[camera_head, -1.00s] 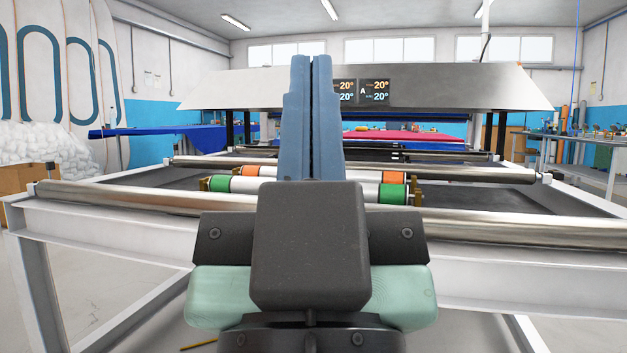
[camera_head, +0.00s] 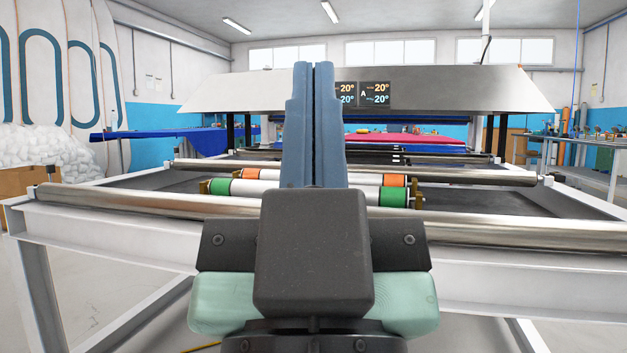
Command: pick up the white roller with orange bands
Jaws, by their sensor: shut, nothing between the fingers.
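The white roller with orange bands (camera_head: 361,180) lies across the machine frame, just behind a white roller with green bands (camera_head: 258,188). Its orange ends show at left and right of my gripper; its middle is hidden behind the fingers. My gripper (camera_head: 314,68) is in the centre of the view, pointing up and away, with its two blue fingers pressed together and nothing between them. The fingers stand in front of both rollers in the picture. How far they are from the orange-banded roller I cannot tell.
A long metal bar (camera_head: 500,233) runs along the near edge of the white frame (camera_head: 130,242). Another metal bar (camera_head: 470,176) lies behind the rollers. A wide grey hood (camera_head: 440,90) with displays stands at the back. Dark bed surface shows at right.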

